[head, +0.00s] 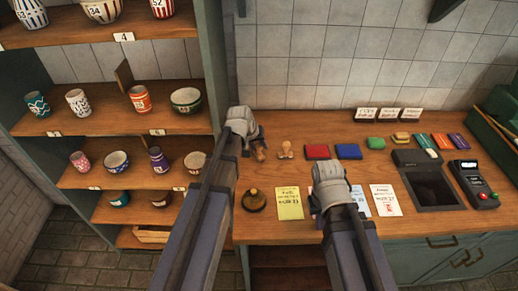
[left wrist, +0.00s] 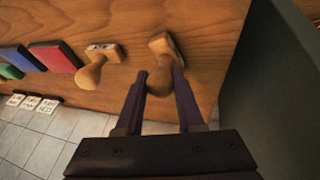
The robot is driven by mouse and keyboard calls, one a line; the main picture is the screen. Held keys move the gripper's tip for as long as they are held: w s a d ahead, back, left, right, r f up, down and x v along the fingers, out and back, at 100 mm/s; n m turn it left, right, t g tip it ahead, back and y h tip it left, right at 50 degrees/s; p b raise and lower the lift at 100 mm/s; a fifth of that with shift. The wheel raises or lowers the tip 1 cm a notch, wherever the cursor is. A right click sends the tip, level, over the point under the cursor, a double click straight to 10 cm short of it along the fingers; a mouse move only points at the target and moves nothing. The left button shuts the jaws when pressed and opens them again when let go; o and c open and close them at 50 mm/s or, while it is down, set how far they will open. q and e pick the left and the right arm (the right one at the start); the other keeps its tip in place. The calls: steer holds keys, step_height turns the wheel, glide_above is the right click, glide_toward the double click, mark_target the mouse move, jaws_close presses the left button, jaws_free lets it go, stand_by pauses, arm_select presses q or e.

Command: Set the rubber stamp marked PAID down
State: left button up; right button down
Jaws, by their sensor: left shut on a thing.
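My left gripper (head: 255,143) is at the counter's left end, shut on the handle of a wooden stamp (head: 261,155). In the left wrist view the stamp (left wrist: 162,45) sits between the two fingers (left wrist: 159,78), with its base at or very near the wood; I cannot tell whether it touches. A second wooden stamp (head: 285,150) stands just right of it, apart, and shows in the left wrist view (left wrist: 97,66). I cannot read the marking on either stamp. My right gripper (head: 322,207) is low over the front papers; its fingers are hidden.
Red (head: 317,152) and blue (head: 348,151) pads lie right of the stamps. A brass bell (head: 254,200) and yellow slip (head: 289,203) are in front. A dark tray (head: 430,185) and card terminal (head: 473,182) stand right. A shelf of cups (head: 130,125) rises left.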

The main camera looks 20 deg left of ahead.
arm_select(q)
steer(key=shift+f, duration=0.15)
arm_select(e)
steer(key=shift+f, duration=0.15)
arm_select(q)
steer(key=o, duration=1.1)
steer(key=shift+c, duration=0.2)
steer(key=shift+p+v, duration=0.7)
steer(key=shift+v, duration=0.15)
arm_select(e)
steer(key=shift+r, duration=0.9)
arm_select(q)
steer(key=p+v, duration=1)
steer(key=v, duration=0.1)
steer(key=s+d+f+m+g+y, duration=0.2)
steer(key=s+d+m+g, duration=0.3)
steer(key=s+d, duration=1)
steer(key=s+m+y, duration=0.1)
steer(key=s, duration=0.3)
steer(key=shift+m+g+b, duration=0.3)
arm_select(e)
step_height(320, 180, up, 9)
steer(key=shift+r, duration=0.2)
